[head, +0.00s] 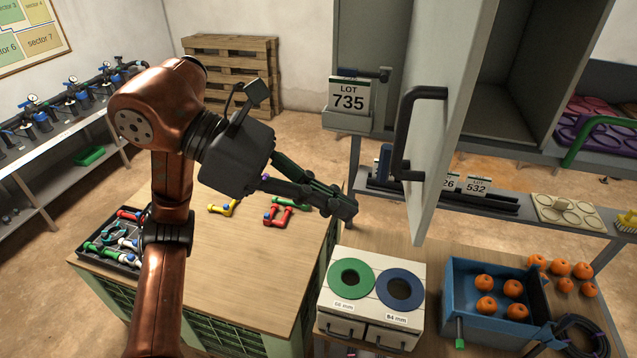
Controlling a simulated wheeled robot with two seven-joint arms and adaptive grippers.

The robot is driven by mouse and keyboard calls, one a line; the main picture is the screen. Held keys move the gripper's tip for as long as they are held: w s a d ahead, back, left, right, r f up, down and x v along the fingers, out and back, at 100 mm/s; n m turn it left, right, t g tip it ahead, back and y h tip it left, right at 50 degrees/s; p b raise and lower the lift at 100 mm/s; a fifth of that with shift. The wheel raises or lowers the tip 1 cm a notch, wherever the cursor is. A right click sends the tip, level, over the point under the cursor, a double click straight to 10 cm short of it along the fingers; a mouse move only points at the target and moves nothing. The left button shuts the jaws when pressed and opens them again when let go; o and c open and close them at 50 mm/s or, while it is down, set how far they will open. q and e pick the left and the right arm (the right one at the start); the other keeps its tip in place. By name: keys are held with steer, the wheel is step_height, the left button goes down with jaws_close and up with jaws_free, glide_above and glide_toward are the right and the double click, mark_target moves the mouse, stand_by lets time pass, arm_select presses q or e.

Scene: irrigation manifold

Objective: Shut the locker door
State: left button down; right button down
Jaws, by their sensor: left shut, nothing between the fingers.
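The locker door (447,120) is a pale grey panel that stands open, swung out toward me, with a dark bar handle (405,135) on its left face. The locker (510,85) is a grey box at the upper right, and its inside looks empty where I can see it. My left gripper (350,209) is shut and empty. It is to the left of the door and lower than the handle in the picture, apart from both. My right gripper does not show.
A LOT 735 card (349,94) stands on a small holder left of the door. Below are a sizing box with green and blue rings (345,318), a blue crate (463,312) with oranges, and a wooden table (240,265) with coloured pipe pieces. Floor shows behind the table.

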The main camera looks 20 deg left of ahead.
mark_target(412, 230)
arm_select(q)
steer(key=d+p, duration=0.1)
steer(key=d, duration=0.1)
steer(key=d+f, duration=0.1)
steer(key=d, duration=0.2)
steer(key=w+d+f+p, duration=0.1)
steer(key=d, duration=0.1)
steer(key=shift+w+d+p, duration=0.1)
steer(key=shift+d+p, duration=0.1)
steer(key=shift+p, duration=0.15)
steer(key=shift+a, duration=0.1)
